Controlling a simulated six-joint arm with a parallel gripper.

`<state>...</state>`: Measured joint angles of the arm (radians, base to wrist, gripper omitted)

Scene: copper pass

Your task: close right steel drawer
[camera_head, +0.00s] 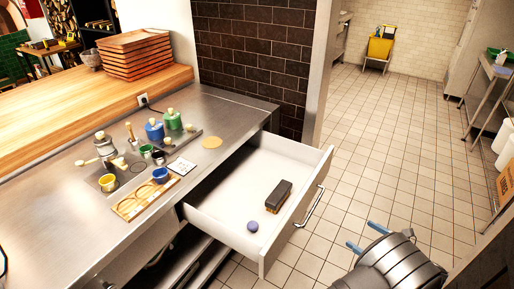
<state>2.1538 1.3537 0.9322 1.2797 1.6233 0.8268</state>
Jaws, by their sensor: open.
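The right steel drawer (318,169) stands pulled out from under the steel counter, with its white inside showing. A bar handle (309,207) runs along its front panel. Inside lie a dark block like a brush (278,196) and a small blue-purple round thing (252,226). My gripper (366,238) is at the lower right, in front of the drawer and apart from it. Its two blue fingertips are spread, with nothing seen between them.
The steel counter (232,112) holds several jars, small cups and a wooden tray (147,197) left of the drawer. Stacked wooden trays (134,52) stand on the wooden top behind. Tiled floor (390,150) is clear to the right of the drawer. A yellow bucket (380,47) stands far back.

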